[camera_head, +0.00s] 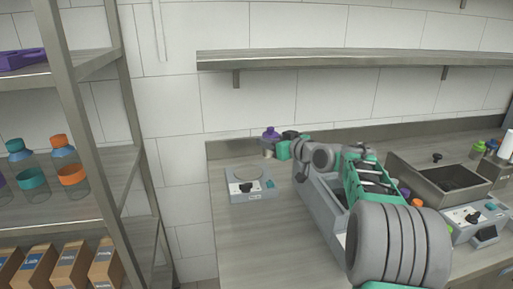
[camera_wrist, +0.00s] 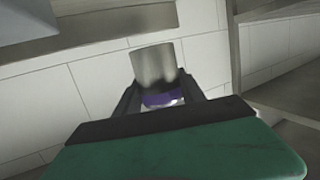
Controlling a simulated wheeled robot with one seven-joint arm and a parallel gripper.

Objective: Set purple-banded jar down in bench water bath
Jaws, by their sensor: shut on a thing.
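My gripper (camera_head: 280,149) is at the back of the bench, near the wall, in the head view. It is shut on the purple-banded jar (camera_head: 270,134), whose purple top shows beyond the fingers. In the wrist view, the jar (camera_wrist: 153,66) is a grey, see-through cylinder with a purple band, held between the two dark fingers (camera_wrist: 160,94). I cannot tell for certain which is the water bath.
A small hotplate-like device (camera_head: 250,187) stands left of the grey box. Another control unit (camera_head: 474,217) is at the right. Orange and purple caps (camera_head: 405,191) show behind my arm. A wall shelf (camera_head: 350,60) hangs above. A rack (camera_head: 100,150) with jars stands left. The front-left bench is clear.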

